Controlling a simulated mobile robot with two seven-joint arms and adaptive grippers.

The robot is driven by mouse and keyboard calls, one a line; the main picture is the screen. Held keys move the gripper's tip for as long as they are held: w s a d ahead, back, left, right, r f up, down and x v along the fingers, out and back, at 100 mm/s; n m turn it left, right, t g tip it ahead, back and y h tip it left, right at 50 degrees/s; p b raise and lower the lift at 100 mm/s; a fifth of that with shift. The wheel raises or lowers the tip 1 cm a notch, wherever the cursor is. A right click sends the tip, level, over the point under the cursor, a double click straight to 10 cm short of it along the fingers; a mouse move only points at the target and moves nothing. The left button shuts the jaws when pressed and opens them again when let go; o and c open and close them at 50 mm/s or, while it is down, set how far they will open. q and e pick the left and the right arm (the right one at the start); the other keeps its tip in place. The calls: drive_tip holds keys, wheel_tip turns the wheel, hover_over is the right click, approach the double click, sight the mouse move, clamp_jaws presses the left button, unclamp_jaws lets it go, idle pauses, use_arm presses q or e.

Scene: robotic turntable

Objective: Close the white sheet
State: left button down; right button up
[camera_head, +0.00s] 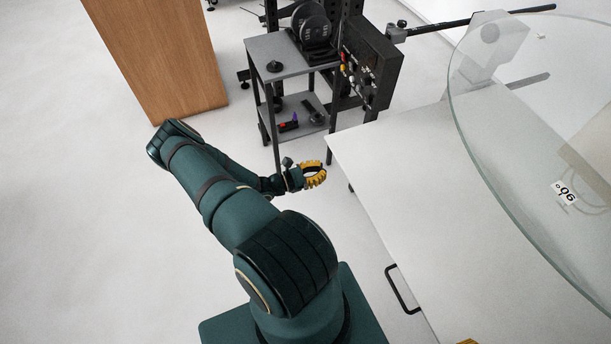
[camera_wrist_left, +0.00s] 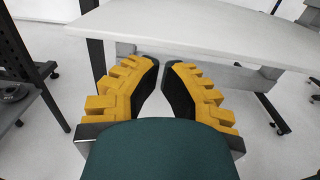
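A broad white panel (camera_head: 420,215), which may be the white sheet, spans the right side of the head view. A black bar handle (camera_head: 403,291) sits at its near left edge. In the left wrist view a white top (camera_wrist_left: 220,28) on grey legs lies ahead of my gripper. My left gripper (camera_head: 318,174) hangs left of the panel's far left corner, apart from it and from the handle. Its yellow fingers (camera_wrist_left: 161,66) converge to a narrow gap and hold nothing. Only a yellow bit of my right gripper (camera_head: 468,341) shows at the bottom edge.
A round glass disc (camera_head: 520,170) with a number label (camera_head: 565,192) overhangs the panel. A grey-topped cart (camera_head: 275,57) and a black control box (camera_head: 371,63) stand behind my left gripper. A wooden cabinet (camera_head: 160,55) is at the back left. The left floor is clear.

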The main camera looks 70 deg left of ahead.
drive_tip(key=shift+w+f+b, duration=0.1)
drive_tip(key=shift+f+b, duration=0.3)
drive_tip(key=shift+f, duration=0.1)
use_arm(q)
drive_tip(key=w, duration=0.5)
drive_tip(key=shift+d, duration=0.1)
